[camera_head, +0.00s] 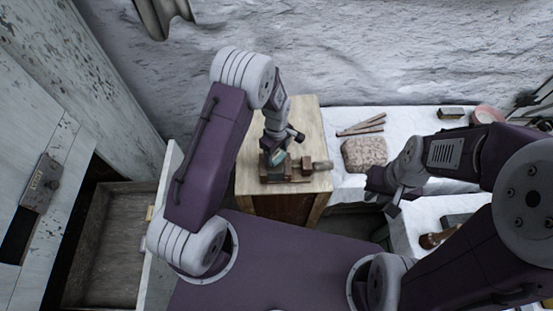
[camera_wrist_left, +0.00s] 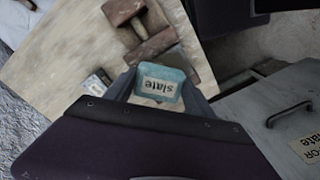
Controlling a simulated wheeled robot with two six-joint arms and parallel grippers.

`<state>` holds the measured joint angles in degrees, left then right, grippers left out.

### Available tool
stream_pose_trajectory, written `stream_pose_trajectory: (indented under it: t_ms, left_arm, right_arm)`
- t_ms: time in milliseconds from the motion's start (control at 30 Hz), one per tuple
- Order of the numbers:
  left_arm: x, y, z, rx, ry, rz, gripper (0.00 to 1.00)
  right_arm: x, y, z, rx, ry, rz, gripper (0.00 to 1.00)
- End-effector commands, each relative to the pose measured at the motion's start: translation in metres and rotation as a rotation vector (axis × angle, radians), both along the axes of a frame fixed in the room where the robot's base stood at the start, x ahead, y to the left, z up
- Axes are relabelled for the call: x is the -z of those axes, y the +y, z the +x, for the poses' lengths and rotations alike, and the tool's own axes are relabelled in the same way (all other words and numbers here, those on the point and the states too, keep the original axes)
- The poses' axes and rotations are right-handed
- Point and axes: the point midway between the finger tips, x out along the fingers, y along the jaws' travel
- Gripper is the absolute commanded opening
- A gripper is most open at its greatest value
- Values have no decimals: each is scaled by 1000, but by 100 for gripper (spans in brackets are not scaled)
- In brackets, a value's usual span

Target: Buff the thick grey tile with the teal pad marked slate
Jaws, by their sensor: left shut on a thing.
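My left gripper (camera_head: 277,157) is shut on the teal pad (camera_wrist_left: 161,76), above the wooden stand. The pad's pale label reads "slate" and appears upside down in the left wrist view. In the head view the pad (camera_head: 278,157) is a small teal patch, partly covered by the gripper. Brown clamp-like blocks (camera_wrist_left: 150,47) lie beside and beyond the pad.
The wooden stand's top (camera_head: 305,120) is mostly bare at the back. A white-covered bench (camera_head: 400,122) at the right holds sticks (camera_head: 362,126), a brown textured slab (camera_head: 364,154) and a pinkish bowl (camera_head: 486,115). An open drawer (camera_head: 110,240) is at the left.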

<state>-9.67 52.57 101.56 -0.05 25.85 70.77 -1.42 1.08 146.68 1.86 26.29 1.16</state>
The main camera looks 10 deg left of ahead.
Motion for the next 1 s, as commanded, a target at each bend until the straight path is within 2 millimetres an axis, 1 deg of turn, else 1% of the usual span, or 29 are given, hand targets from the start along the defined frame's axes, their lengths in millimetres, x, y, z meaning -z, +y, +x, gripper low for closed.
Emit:
stream_pose_trajectory:
  t_ms: [133,567,1000]
  left_arm:
    - [0,2,7,0,-1,0,17]
    - [0,2,7,1,0,0,17]
    - [8,2,7,0,0,0,17]
  right_arm:
    - [1,0,0,0,0,0,20]
    - [1,0,0,0,0,0,20]
    - [7,0,0,0,0,0,20]
